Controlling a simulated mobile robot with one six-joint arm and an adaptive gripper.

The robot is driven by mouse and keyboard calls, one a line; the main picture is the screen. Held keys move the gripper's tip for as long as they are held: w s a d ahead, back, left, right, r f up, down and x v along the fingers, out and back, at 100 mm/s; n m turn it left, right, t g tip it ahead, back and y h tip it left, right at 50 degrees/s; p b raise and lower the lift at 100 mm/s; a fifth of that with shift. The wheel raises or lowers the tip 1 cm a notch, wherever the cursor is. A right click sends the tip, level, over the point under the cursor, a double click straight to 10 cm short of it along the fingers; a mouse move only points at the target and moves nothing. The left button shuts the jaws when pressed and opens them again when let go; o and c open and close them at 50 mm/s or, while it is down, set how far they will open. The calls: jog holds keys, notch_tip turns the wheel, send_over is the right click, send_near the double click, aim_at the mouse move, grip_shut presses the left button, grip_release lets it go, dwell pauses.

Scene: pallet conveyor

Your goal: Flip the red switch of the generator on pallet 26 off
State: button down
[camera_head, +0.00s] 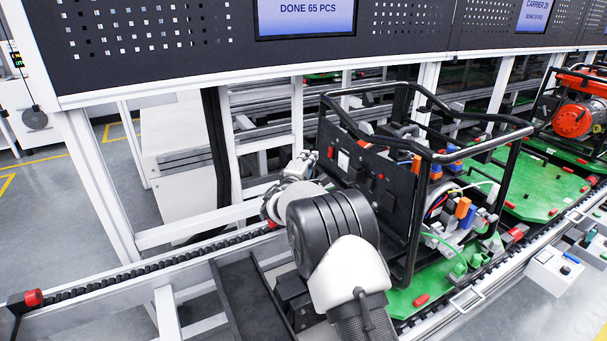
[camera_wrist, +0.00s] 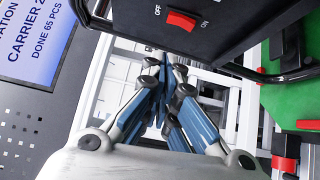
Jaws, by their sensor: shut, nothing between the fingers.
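The generator (camera_head: 392,205), with a black panel inside a black tube frame, stands on a green pallet (camera_head: 405,299) on the conveyor. In the wrist view the red rocker switch (camera_wrist: 181,20) sits on the black panel, between the OFF and ON marks. I cannot tell which way it is pressed. In the head view a small red spot (camera_head: 331,152) on the panel may be this switch. My gripper (camera_wrist: 166,68) is shut and empty, its tips just below the panel's lower edge in the wrist picture, apart from the switch. It also shows left of the panel in the head view (camera_head: 308,158).
The screen (camera_wrist: 36,32) in the wrist view reads CARRIER 2 and a cut-off digit. A second generator (camera_head: 574,115) stands farther right on another green pallet. The conveyor rail (camera_head: 150,268) and white frame posts (camera_head: 98,185) surround my arm. The generator's tube frame is close to my arm.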

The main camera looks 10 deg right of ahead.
jog(key=p+v, duration=0.1)
jog(key=v, duration=0.7)
jog(key=shift+s+r, duration=0.4)
jog(key=shift+r, duration=0.2)
jog(key=s+d+r+m+g+h, duration=0.45)
jog(key=s+d+r, duration=0.3)
jog(key=d, duration=0.35)
jog(key=s+d+r+m+g, duration=0.1)
jog(key=s+d+m+g, duration=0.25)
jog(key=s, duration=0.45)
jog(key=s+d+m+g, duration=0.25)
jog(key=s+d, duration=0.25)
jog(key=s, duration=0.3)
jog(key=s+a+f+m+g+y, duration=0.1)
jog(key=s+y, duration=0.1)
jog(key=s, duration=0.6)
jog(key=s+f+m+g+y, duration=0.1)
jog(key=s+g+y, duration=0.15)
jog(key=s, duration=0.45)
jog(key=s+a+f+y, duration=0.1)
jog(key=s+a+y, duration=0.2)
jog(key=s+a, duration=0.2)
jog(key=s+a+f+m+t+y, duration=0.1)
jog(key=s+a+f+y, duration=0.1)
jog(key=s+a+y, duration=0.2)
jog(key=s+a, duration=0.2)
jog(key=s, duration=0.1)
jog(key=shift+s+a+f+t, duration=0.3)
jog(key=shift+s+f, duration=0.05)
